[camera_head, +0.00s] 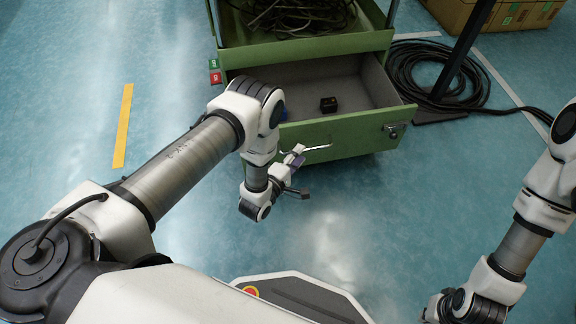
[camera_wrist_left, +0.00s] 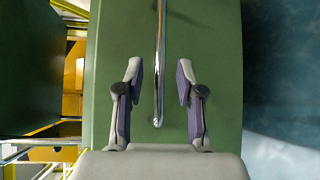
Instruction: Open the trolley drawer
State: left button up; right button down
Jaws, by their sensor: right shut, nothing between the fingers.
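The green trolley (camera_head: 305,52) stands at the top middle of the head view. Its drawer (camera_head: 352,137) is pulled out, with the grey inside showing. A thin chrome handle (camera_wrist_left: 160,45) runs along the green drawer front. My left gripper (camera_wrist_left: 158,92) is open, its fingers on either side of the handle's end and apart from it. It also shows in front of the drawer in the head view (camera_head: 294,168). My right gripper (camera_head: 436,308) is at the bottom edge of the head view, mostly cut off, shut and empty.
Dark cables (camera_head: 440,75) coil on the floor beside a black post (camera_head: 462,55). A cardboard box (camera_head: 510,14) stands behind. Floor before the drawer is clear.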

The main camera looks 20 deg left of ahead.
pick_arm(q)
jog(key=v, duration=0.8)
jog(key=shift+s, duration=0.35)
jog(key=shift+r, duration=0.1)
